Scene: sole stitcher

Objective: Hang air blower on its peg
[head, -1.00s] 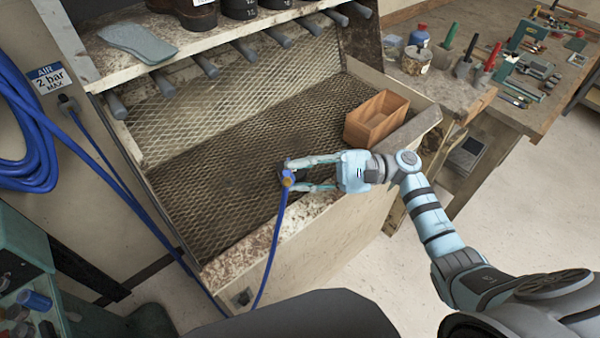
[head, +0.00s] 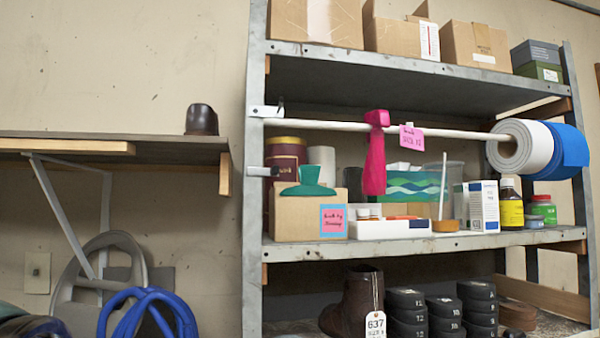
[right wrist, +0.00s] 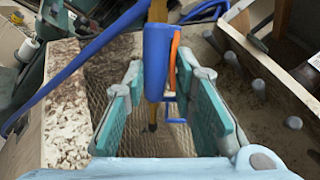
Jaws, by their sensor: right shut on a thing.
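The air blower (right wrist: 156,60) shows in the right wrist view as a blue body with an orange lever and a brass-coloured nozzle. My right gripper (right wrist: 160,85) is shut on it, with teal finger pads on both sides. A blue hose (right wrist: 85,55) runs off to the left. In the head view neither gripper nor the blower is visible. Coiled blue hose (head: 150,308) hangs at lower left. I cannot tell which thing is the blower's peg; small metal brackets (head: 266,111) stick out from the shelf's left upright. My left gripper is not in view.
A metal shelf rack (head: 420,243) with boxes, bottles and boots fills the right of the head view. A wooden wall shelf (head: 110,145) is at left. In the wrist view, mesh (right wrist: 120,70) lies below and several grey pegs (right wrist: 259,88) stand at right.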

